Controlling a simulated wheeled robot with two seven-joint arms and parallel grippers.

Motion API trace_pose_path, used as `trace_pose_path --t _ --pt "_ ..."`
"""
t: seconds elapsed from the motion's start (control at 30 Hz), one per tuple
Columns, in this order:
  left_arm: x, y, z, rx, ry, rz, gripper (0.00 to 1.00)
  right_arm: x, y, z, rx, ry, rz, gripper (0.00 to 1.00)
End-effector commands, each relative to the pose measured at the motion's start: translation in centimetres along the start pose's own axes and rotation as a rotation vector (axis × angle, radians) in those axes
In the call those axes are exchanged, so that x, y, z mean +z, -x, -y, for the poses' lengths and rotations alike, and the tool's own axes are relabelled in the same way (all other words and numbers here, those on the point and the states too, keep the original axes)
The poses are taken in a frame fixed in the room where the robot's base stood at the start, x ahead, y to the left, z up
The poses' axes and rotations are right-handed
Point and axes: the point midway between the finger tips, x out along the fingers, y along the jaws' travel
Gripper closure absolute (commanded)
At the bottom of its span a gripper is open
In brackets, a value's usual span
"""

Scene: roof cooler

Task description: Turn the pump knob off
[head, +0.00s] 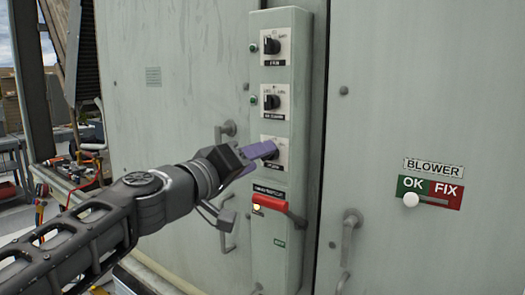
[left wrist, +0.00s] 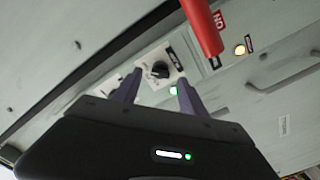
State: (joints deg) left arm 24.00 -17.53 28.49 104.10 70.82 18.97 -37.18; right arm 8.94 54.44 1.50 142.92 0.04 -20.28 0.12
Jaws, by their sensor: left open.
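The lowest of three dark knobs, on a white plate (head: 284,161), is at my left gripper (head: 267,150) in the head view. Its label is too small to read surely; I take it as the pump knob. The purple fingers hide part of it. In the left wrist view, the knob (left wrist: 160,69) shows beyond and between the open fingertips of the left gripper (left wrist: 157,88). I see no grip on it. Its pointer setting cannot be told. A lit green lamp (left wrist: 174,91) is beside it. My right gripper is not in view.
Two other knobs, upper (head: 271,46) and middle (head: 271,101), sit above on the same narrow panel. A red handle (head: 271,203) sticks out below. Door handles flank the panel. A BLOWER slider (head: 411,199) is at the right.

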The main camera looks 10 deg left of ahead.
Motion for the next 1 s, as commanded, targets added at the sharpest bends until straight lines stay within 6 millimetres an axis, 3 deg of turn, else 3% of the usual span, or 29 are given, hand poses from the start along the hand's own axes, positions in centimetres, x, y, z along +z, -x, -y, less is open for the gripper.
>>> trace_pose_path --t 0.2,0.5,1.0 --pt "-0.1 -2.5 -0.1 0.0 0.002 0.001 0.51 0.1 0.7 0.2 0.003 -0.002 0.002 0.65" --pt "0.0 -2.7 0.0 0.0 0.0 0.0 0.51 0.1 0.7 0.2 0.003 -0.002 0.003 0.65" --pt "0.0 -2.7 0.0 0.0 0.0 0.0 0.91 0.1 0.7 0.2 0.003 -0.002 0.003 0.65"
